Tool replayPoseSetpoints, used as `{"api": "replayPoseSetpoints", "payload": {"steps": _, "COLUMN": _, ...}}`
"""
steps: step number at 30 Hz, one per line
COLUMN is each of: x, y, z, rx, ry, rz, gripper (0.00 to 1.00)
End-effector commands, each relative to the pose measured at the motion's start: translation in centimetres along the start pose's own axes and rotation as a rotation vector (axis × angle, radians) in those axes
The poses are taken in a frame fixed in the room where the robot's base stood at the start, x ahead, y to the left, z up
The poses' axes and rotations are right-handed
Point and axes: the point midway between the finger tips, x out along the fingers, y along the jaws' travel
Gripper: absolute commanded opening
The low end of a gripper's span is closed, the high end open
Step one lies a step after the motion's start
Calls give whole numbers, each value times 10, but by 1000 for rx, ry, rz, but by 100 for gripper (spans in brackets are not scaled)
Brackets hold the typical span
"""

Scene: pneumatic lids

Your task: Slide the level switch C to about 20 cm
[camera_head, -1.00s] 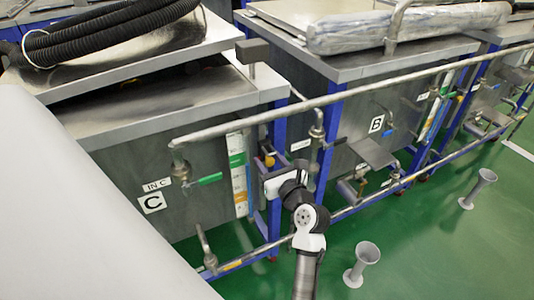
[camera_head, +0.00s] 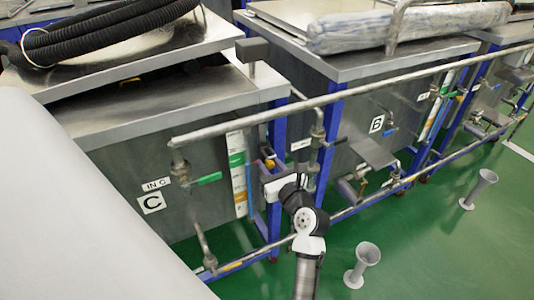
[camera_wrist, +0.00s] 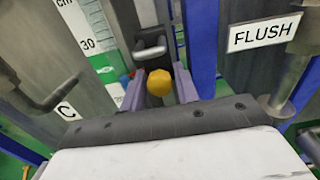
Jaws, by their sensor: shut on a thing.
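The level switch of tank C has a yellow knob (camera_wrist: 158,82), seen in the wrist view between my gripper's purple fingers. My gripper (camera_wrist: 160,88) is shut on this knob. A white level scale (camera_wrist: 86,25) marked "cm" and "30" stands to the left of the fingers. In the head view, my gripper (camera_head: 270,180) is at the blue post just right of the coloured scale strip (camera_head: 238,172) on tank C (camera_head: 180,208). The knob is mostly hidden there, and the exact height on the scale cannot be read.
A pipe with a green-handled valve (camera_head: 206,179) is left of the scale. A long rail (camera_head: 350,97) runs above my gripper. A "FLUSH" label (camera_wrist: 264,33) and another pipe (camera_wrist: 290,85) are close on the right. Grey funnels (camera_head: 362,265) stand on the green floor.

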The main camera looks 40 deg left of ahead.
Motion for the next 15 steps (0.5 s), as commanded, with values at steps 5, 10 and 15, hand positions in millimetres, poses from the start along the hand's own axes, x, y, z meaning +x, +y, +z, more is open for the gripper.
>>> {"api": "replayPoseSetpoints", "payload": {"steps": 5, "x": 0, "y": 0, "z": -10, "rx": 1, "ry": 9, "rz": 0, "gripper": 3}}
{"api": "replayPoseSetpoints", "payload": {"steps": 10, "x": -1, "y": 0, "z": -16, "rx": 2, "ry": 9, "rz": 1, "gripper": 3}}
{"api": "replayPoseSetpoints", "payload": {"steps": 15, "x": -1, "y": 0, "z": -21, "rx": 2, "ry": 9, "rz": 2, "gripper": 3}}
